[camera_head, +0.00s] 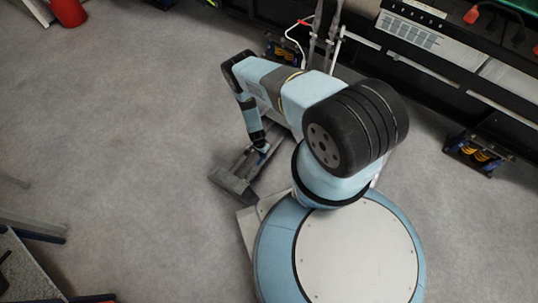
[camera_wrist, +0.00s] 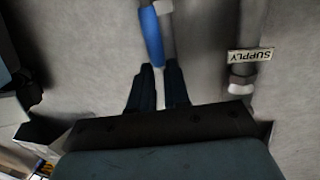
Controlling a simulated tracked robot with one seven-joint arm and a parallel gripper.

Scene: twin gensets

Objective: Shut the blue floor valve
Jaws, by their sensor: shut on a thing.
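The blue valve handle (camera_wrist: 151,38) is a narrow blue lever at the top middle of the wrist view. It runs down to the tips of my gripper (camera_wrist: 160,72). The two dark fingers stand a little apart, with the handle's lower end between their tips. My gripper is shut on this end. A grey pipe (camera_wrist: 168,20) shows just beside the handle; the valve body is out of the wrist view. In the head view my forearm reaches down toward the floor, and I cannot make out the handle there.
A second grey pipe (camera_wrist: 246,25) with a white SUPPLY label (camera_wrist: 250,55) runs close on the right in the wrist view. In the head view a black machine frame (camera_head: 400,65) lines the upper right. A red container (camera_head: 69,11) stands far left. Open grey floor lies on the left.

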